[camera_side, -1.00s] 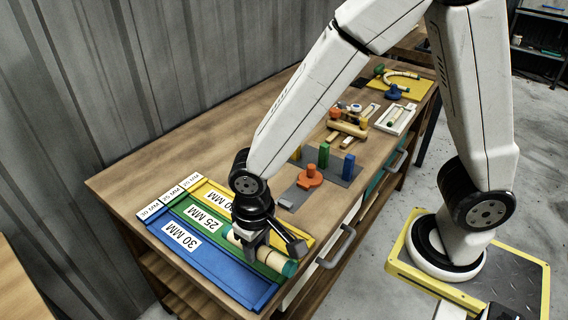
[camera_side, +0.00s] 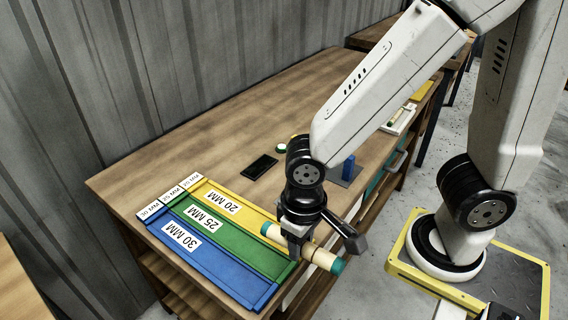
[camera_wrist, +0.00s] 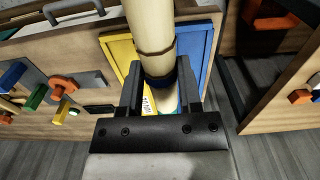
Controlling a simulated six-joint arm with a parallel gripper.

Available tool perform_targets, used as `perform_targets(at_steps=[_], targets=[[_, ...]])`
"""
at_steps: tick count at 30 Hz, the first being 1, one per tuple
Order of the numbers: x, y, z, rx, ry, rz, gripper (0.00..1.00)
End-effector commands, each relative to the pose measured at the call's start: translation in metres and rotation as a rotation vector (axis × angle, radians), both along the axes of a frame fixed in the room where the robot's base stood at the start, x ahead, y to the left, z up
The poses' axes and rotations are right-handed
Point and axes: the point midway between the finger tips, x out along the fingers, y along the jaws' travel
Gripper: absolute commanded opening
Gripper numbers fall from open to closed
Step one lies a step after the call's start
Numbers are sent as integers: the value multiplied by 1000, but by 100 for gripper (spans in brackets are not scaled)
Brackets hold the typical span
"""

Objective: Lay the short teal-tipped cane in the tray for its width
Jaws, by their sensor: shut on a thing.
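My gripper (camera_side: 297,246) is shut around the middle of a short, pale, thick cane (camera_side: 321,257) with teal tips. The cane is held crosswise near the front right end of the tray lanes, apparently above them. In the wrist view the cane (camera_wrist: 152,28) runs between the fingers of my gripper (camera_wrist: 160,88), with darker bands on it. The tray has a blue 30 MM lane (camera_side: 209,262), a green 25 MM lane (camera_side: 240,248) and a yellow 20 MM lane (camera_side: 250,215). The cane hides much of the lanes in the wrist view.
A flat black object (camera_side: 259,167) and a small round white and green item (camera_side: 285,149) lie on the bench (camera_side: 190,150). A blue peg (camera_side: 348,167) stands on a grey plate. A white tray (camera_side: 398,120) lies farther back.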

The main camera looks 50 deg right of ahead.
Motion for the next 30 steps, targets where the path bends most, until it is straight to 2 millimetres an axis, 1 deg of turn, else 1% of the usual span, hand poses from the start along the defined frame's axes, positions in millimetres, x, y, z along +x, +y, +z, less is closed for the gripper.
perform_targets(at_steps=[15,20,26,30], targets=[[0,0,0,0,0,0,0],[4,2,-1,-1,-1,0,0],[21,10,-5,-2,-8,-1,0],[40,18,-11,-4,-17,-2,0]])
